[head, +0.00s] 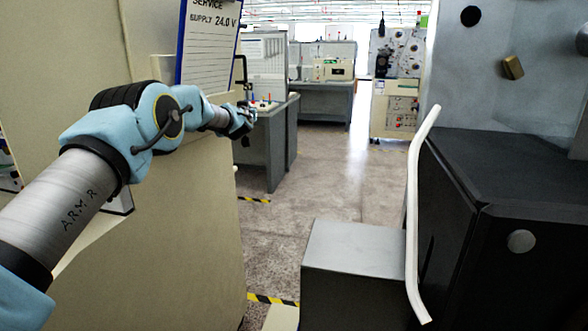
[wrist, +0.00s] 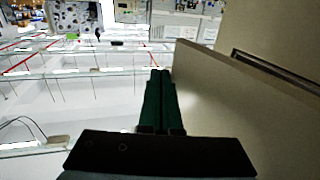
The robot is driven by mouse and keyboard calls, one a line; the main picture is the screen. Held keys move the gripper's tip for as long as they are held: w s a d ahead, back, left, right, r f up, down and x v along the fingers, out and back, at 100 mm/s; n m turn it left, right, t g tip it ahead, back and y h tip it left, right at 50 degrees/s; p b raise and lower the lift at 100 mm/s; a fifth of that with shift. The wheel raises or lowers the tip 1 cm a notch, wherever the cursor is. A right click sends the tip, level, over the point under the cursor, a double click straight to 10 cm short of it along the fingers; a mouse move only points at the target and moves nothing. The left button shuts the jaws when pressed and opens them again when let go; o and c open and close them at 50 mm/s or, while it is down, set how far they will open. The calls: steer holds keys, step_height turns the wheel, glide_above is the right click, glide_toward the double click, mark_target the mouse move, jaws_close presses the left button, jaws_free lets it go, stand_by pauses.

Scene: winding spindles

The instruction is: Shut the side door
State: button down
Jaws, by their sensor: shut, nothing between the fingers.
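A large beige panel (head: 175,225), which looks like the side door, fills the left of the head view. In the wrist view a beige slab (wrist: 235,95) with a visible free edge runs along the right. A dark slot shows between it and another beige surface (wrist: 275,30), so it seems to stand ajar. My gripper (head: 243,118) is at the end of my outstretched arm, near the panel's far edge. In the wrist view its green fingers (wrist: 160,78) are together and empty, just left of the slab. I cannot tell if they touch it. Hinges are hidden.
A grey workbench (head: 266,140) stands beyond my gripper. A grey box (head: 355,250), a white bent bar (head: 412,210) and a black machine (head: 510,185) bound the right. Clear floor (head: 330,175) runs between.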

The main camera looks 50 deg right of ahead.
steer(key=w+a+n+t+y+p, duration=0.1)
steer(key=w+a+p, duration=0.1)
steer(key=w+p, duration=0.2)
steer(key=shift+w+n+t+y, duration=0.3)
steer(key=shift+w+t+y, duration=0.1)
steer(key=shift+w, duration=0.85)
steer(key=shift+s+a, duration=0.1)
steer(key=b+v, duration=0.7)
steer(key=v, duration=0.3)
steer(key=shift+s+a, duration=0.2)
steer(key=shift+s, duration=0.05)
